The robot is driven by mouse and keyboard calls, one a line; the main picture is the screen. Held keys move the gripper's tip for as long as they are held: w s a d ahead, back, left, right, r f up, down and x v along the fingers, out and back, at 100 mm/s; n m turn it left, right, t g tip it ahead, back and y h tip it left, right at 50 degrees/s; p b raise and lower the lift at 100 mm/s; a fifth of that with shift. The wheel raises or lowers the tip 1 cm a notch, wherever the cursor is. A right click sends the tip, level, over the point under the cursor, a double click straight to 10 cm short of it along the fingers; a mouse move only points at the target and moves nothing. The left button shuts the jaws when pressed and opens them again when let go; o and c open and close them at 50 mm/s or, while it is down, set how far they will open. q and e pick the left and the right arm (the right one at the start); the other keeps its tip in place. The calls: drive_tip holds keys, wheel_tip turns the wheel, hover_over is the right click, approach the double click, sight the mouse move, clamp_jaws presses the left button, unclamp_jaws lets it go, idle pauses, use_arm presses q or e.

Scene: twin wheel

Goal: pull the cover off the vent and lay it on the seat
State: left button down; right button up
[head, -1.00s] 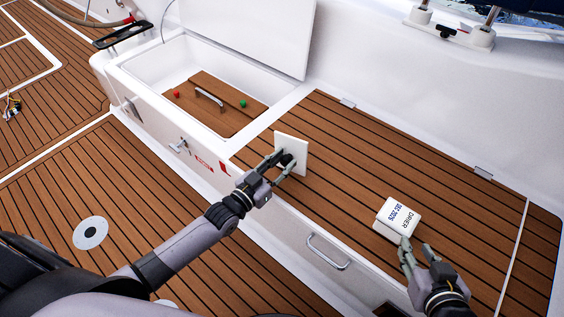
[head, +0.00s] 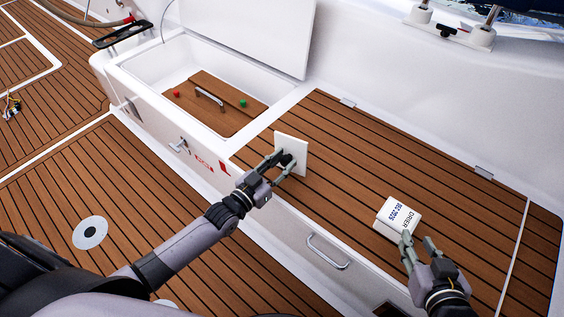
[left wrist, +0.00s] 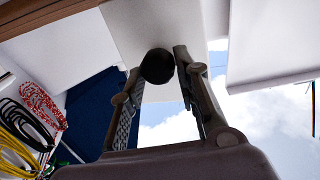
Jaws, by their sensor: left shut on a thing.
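The cover is a thin white square plate (head: 292,152) with a black knob, standing upright over the wooden seat (head: 345,150). My left gripper (head: 287,163) is shut on the knob. In the left wrist view the black knob (left wrist: 157,66) sits between the two fingertips, with the white plate (left wrist: 150,25) behind it. Whether the plate's lower edge touches the seat I cannot tell. My right gripper (head: 417,240) has its fingers apart at the near edge of a white packet; contact is unclear. I cannot make out the vent.
The white packet (head: 397,214), marked DRIER, lies on the seat at right. Left of the plate is an open locker (head: 140,68) with a raised white lid (head: 250,30). A metal handle (head: 328,252) is on the seat front. Bare planks lie between plate and packet.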

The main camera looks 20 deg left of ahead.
use_arm(q)
drive_tip(key=c, duration=1.5)
unclamp_jaws()
drive_tip(key=o, duration=0.4)
drive_tip(key=shift+o, duration=0.3)
drive_tip(key=shift+f, duration=0.1)
drive_tip(key=shift+o, duration=1.1)
drive_tip(key=shift+o, duration=0.5)
drive_tip(key=shift+o, duration=1.1)
drive_tip(key=shift+o, duration=0.3)
drive_tip(key=shift+o, duration=1.4)
